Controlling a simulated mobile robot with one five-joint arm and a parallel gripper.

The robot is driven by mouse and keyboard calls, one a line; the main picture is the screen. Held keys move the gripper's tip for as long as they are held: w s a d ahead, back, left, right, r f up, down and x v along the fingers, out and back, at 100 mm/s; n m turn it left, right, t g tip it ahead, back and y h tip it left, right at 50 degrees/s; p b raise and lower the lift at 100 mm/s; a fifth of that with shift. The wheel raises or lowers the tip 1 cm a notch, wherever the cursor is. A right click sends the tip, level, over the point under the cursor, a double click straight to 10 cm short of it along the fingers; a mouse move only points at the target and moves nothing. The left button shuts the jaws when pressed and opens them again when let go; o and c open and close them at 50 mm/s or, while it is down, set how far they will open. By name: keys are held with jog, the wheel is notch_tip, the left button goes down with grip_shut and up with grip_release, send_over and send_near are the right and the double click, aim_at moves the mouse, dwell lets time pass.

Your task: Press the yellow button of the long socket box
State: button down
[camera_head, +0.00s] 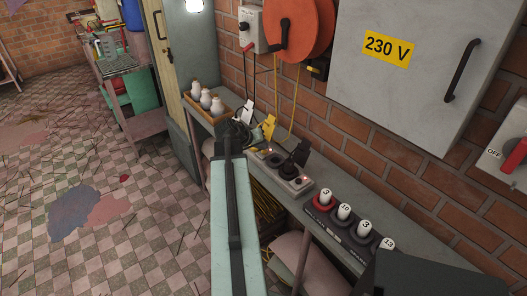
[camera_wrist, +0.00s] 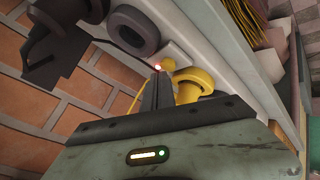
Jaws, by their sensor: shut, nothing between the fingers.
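The long socket box (camera_head: 288,175) is a pale grey strip on the wall shelf, with dark round sockets and small red lights. A black plug (camera_head: 300,153) stands at it, and a yellow plug (camera_head: 268,126) stands near its far end. In the wrist view the box (camera_wrist: 178,52) lies beyond my fingertips. A small yellow knob, apparently the yellow button (camera_wrist: 169,64), shows just past the tips beside a lit red light. My gripper (camera_wrist: 158,76) is shut and empty, with the yellow plug (camera_wrist: 196,84) close on its right. I cannot tell whether the tips touch the button.
Numbered round pieces (camera_head: 323,197) line the near shelf, and a wooden tray (camera_head: 199,113) with white bottles stands at its far end. A grey 230 V cabinet (camera_head: 420,90) and an orange reel (camera_head: 298,28) hang on the brick wall. The tiled floor (camera_head: 130,190) at left is largely open.

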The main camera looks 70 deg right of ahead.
aim_at(263, 152)
notch_tip(263, 152, up, 6)
jog(key=p, duration=0.6)
jog(key=shift+r, duration=0.1)
